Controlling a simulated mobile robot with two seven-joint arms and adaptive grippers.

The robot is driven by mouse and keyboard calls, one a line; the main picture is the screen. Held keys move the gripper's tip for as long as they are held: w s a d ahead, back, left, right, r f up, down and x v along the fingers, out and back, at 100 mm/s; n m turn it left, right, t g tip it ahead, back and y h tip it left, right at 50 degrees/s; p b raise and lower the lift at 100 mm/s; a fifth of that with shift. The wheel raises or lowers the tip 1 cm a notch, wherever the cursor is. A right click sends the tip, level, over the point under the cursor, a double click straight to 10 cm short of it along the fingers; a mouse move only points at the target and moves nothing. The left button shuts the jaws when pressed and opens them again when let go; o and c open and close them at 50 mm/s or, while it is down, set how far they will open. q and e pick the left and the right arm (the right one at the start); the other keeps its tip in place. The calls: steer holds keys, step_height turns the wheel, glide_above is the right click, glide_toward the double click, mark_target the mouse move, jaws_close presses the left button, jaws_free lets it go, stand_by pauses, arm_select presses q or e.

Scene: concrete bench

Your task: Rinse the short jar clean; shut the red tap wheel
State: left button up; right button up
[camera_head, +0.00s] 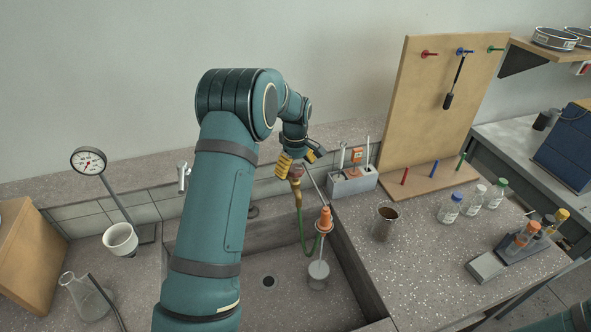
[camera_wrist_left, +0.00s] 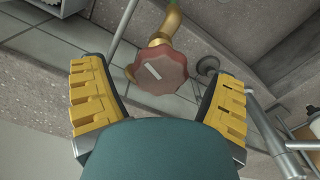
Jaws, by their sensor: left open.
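The red tap wheel (camera_wrist_left: 160,70) sits on a brass pipe between the open yellow fingers of my left gripper (camera_wrist_left: 165,105), touching neither pad. In the head view the left gripper (camera_head: 301,163) is at the tap above the sink's back edge, partly covering the wheel (camera_head: 296,171). A green hose runs from the tap to an orange nozzle (camera_head: 325,220). A pale streak, apparently water, drops from the nozzle to a short clear jar (camera_head: 317,276) in the sink. Whether residue is in the jar is too small to tell. My right gripper is out of view.
A glass with brown contents (camera_head: 385,223) stands on the bench right of the sink (camera_head: 262,309). Behind it are a grey holder (camera_head: 352,183) and a pegboard (camera_head: 425,110). Several capped bottles (camera_head: 450,208) stand further right. A gauge stand (camera_head: 89,161) and flask (camera_head: 87,299) are left.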

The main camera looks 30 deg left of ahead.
arm_select(q)
steer(key=shift+f, duration=0.25)
steer(key=c, duration=1.2)
steer(key=shift+m, duration=0.4)
steer(key=m, duration=0.6)
steer(key=shift+p, duration=0.4)
steer(key=m, duration=0.6)
steer(key=shift+m, duration=0.4)
